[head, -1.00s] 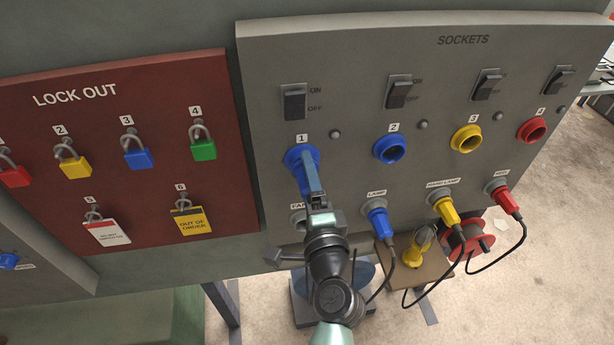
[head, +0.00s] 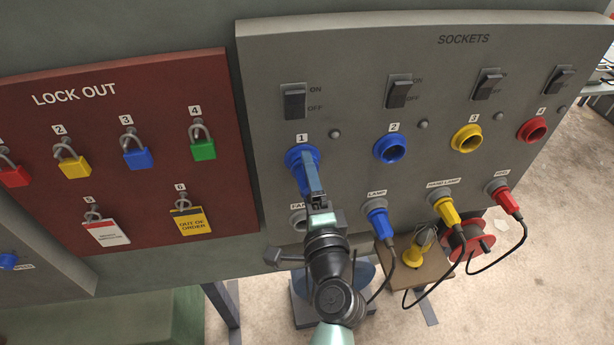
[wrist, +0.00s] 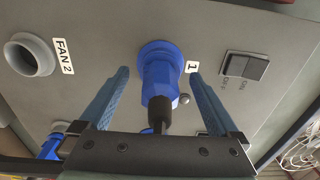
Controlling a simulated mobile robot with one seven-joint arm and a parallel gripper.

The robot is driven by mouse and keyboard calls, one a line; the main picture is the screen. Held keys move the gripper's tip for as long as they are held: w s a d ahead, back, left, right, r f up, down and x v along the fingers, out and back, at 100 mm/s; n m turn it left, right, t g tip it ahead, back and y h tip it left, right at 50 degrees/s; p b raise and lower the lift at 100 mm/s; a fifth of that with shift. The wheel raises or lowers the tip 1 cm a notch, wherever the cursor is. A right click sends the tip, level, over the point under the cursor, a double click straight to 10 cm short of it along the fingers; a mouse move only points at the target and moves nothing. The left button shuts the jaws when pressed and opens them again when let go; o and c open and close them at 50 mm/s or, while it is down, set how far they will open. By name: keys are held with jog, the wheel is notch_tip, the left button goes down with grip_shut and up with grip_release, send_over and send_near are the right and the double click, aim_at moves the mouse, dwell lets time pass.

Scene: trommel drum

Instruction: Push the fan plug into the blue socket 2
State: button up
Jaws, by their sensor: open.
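The blue plug (wrist: 160,82) is in the blue socket 1 (head: 291,156), its black cable end (wrist: 160,115) pointing out toward my wrist camera. My gripper (wrist: 159,75) is open, with one blue finger on each side of the plug and a visible gap to both. In the head view my gripper (head: 312,175) covers most of this plug. The blue socket 2 (head: 390,149) is open and empty, to the right of socket 1 on the grey panel. The grey fan holder is empty in the wrist view (wrist: 32,56), beside its FAN 2 label.
The lamp plug (head: 378,221), a yellow plug (head: 446,210) and a red plug (head: 508,201) sit in the lower row, with hanging cables. Switches (head: 399,92) stick out above the sockets. The red lockout board (head: 110,190) with padlocks is left. Space before socket 2 is clear.

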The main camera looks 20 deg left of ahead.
grip_shut()
dwell(0.5)
jog(key=shift+s+d, duration=0.15)
jog(key=shift+v, duration=2.8)
jog(key=b+v, duration=0.1)
jog(key=v, duration=0.4)
